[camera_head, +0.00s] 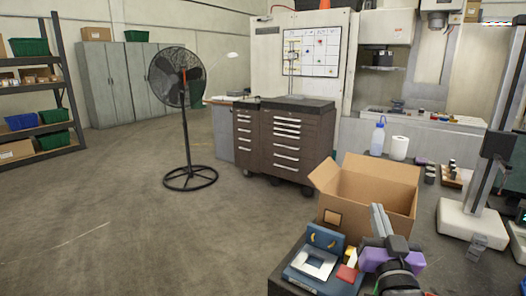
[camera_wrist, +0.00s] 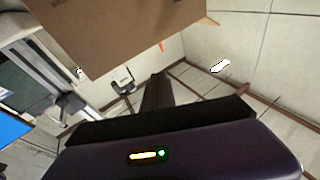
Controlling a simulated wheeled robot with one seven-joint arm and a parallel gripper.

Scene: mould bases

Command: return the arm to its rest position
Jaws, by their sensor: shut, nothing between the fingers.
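My gripper (camera_head: 379,208) is at the lower right of the head view, its grey fingers together and pointing up in front of the open cardboard box (camera_head: 372,190). Nothing shows between the fingers. In the wrist view the dark fingers of my gripper (camera_wrist: 156,84) extend from its purple body, and the brown box (camera_wrist: 115,28) fills the upper left. Left of my gripper in the head view, a blue mould base (camera_head: 300,283) carries a white square frame (camera_head: 314,263). A blue block with yellow marks (camera_head: 325,238) stands behind it. My arm hides part of the bench there.
A red block (camera_head: 347,273) lies beside the mould base. A spray bottle (camera_head: 378,137) and white roll (camera_head: 399,147) stand behind the box. A white-based stand (camera_head: 468,218) is at right. A brown tool cabinet (camera_head: 290,140) and fan (camera_head: 184,110) stand beyond; the left floor is clear.

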